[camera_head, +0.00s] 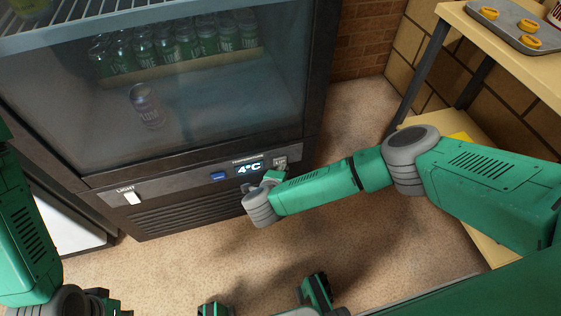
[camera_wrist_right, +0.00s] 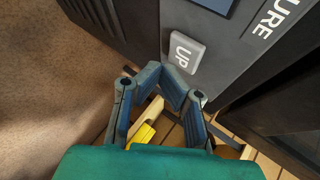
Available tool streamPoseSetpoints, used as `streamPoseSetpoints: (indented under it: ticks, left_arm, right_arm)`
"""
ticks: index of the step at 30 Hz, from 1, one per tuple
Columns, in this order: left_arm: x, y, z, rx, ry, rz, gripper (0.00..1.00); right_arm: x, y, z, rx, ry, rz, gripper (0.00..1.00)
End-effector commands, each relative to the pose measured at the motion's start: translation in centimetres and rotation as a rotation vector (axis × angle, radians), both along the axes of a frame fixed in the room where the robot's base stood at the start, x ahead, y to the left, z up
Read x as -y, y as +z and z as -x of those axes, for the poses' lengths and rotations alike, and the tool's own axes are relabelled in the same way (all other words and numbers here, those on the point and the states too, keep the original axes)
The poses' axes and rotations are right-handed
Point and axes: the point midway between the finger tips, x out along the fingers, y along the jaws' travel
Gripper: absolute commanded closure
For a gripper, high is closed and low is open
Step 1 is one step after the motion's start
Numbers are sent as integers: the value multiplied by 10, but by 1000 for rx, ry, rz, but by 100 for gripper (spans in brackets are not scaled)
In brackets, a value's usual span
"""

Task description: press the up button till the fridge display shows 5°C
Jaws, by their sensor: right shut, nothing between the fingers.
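The fridge (camera_head: 190,160) has a display (camera_head: 249,169) that reads 4°C in the head view. The pale up button (camera_head: 280,163) is just right of the display, and a blue button (camera_head: 219,176) is to its left. In the wrist view the up button (camera_wrist_right: 187,53) shows its "UP" label, with an edge of the display (camera_wrist_right: 215,4) above. My right gripper (camera_wrist_right: 167,72) is shut and empty, its fingertips at the button's lower edge; I cannot tell whether they touch it. In the head view my right wrist partly hides the gripper. My left gripper is not in view; only its arm shows at the left.
A light switch (camera_head: 132,198) is at the panel's left. Cans (camera_head: 170,45) and a single purple can (camera_head: 147,105) stand behind the fridge glass. A shelf table (camera_head: 500,62) at the right holds a tray (camera_head: 510,32) with yellow rings. Open floor lies before the fridge.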

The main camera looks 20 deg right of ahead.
Motion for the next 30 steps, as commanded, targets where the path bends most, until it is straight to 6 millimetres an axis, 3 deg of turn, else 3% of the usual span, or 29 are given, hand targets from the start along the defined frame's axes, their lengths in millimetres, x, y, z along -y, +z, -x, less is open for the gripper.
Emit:
streamPoseSetpoints:
  ticks: [30]
  left_arm:
    - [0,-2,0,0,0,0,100]
  right_arm:
    - [0,2,-8,0,0,0,100]
